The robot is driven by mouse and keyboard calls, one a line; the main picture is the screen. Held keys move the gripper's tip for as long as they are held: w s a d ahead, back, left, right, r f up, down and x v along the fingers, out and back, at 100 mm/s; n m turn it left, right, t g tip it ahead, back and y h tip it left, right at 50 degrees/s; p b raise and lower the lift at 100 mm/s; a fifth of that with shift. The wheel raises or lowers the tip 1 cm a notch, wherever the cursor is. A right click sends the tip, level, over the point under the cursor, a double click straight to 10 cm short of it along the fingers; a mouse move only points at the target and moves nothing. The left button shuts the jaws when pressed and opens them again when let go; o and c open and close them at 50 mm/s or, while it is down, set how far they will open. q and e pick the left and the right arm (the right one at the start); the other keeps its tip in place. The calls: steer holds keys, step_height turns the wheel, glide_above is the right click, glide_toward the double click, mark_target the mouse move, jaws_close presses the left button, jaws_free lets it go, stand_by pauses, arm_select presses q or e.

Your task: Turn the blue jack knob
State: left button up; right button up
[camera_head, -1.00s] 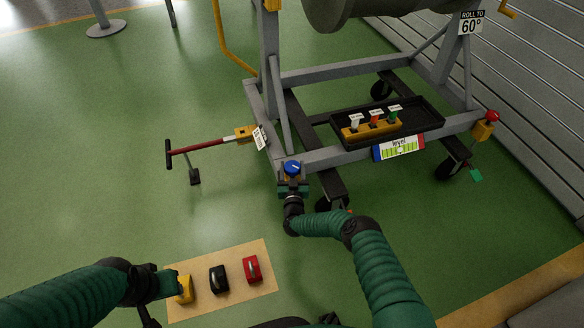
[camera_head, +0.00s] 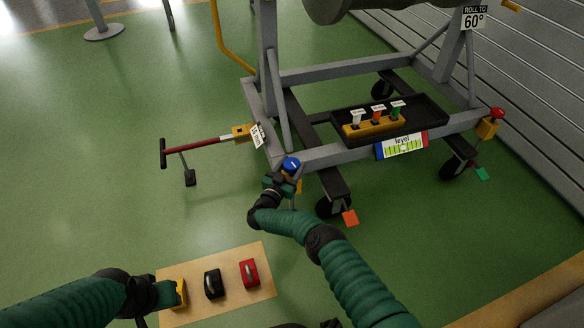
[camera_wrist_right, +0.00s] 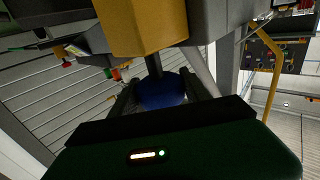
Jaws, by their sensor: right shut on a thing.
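The blue jack knob (camera_head: 291,165) sits at the near left corner of the grey stand frame. My right gripper (camera_head: 286,179) is shut on it from below and in front. In the right wrist view the blue knob (camera_wrist_right: 162,90) shows between the dark fingers, on a dark stem below a yellow block (camera_wrist_right: 140,25). The gripper body hides part of the knob. My left gripper (camera_head: 172,294) is at the yellow block (camera_head: 181,293) on the tan board at the lower left; whether its jaws grip the block is unclear.
A black and a red block stand on the tan board (camera_head: 230,311). A red bar (camera_head: 195,147) sticks out left of the stand. A black tray (camera_head: 432,117), a level gauge (camera_head: 402,145) and a red knob (camera_head: 497,113) are to the right. Green floor is open at left.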

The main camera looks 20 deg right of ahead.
steer(key=o, duration=1.4)
steer(key=p+v, duration=0.8)
steer(key=v, duration=0.9)
steer(key=shift+w, duration=0.1)
steer(key=shift+w+a, duration=0.1)
